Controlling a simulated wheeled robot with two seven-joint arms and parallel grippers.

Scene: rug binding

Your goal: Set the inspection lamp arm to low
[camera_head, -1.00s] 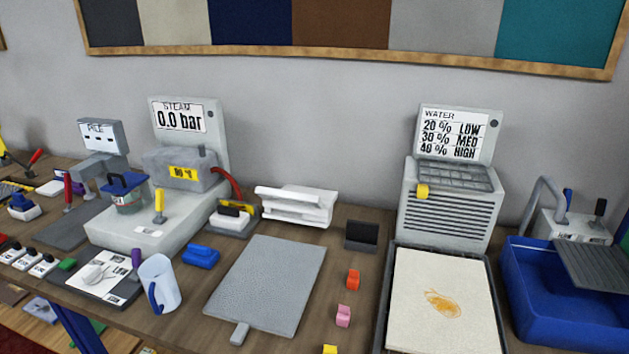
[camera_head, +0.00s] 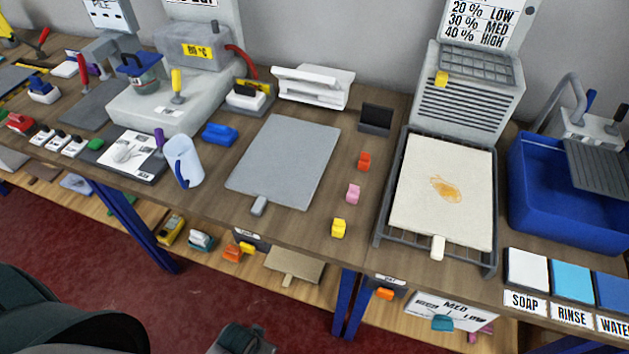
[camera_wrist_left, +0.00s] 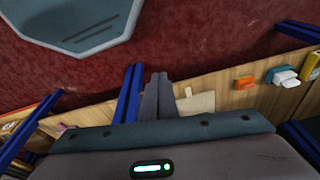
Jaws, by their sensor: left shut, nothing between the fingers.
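I cannot pick out the inspection lamp or its arm for certain in either view. A white card (camera_head: 455,310) with the words MED and LOW is on the lower shelf, partly cut by the picture's bottom edge, with a teal clip-like piece (camera_head: 443,323) on it. My left gripper (camera_wrist_left: 159,80) shows in the left wrist view with its two grey fingers together and nothing between them. It is above the red floor, in front of the lower shelf. In the head view dark parts of my own body show at the bottom left. My right gripper is not in view.
The bench carries a grey plate (camera_head: 285,165), a rack with a cream mat (camera_head: 440,190), a blue basin (camera_head: 560,200) and a blue-handled jug (camera_head: 183,160). Below are blue legs (camera_head: 345,305) and a wooden shelf (camera_head: 200,262) with small items. The red floor (camera_head: 170,310) is clear.

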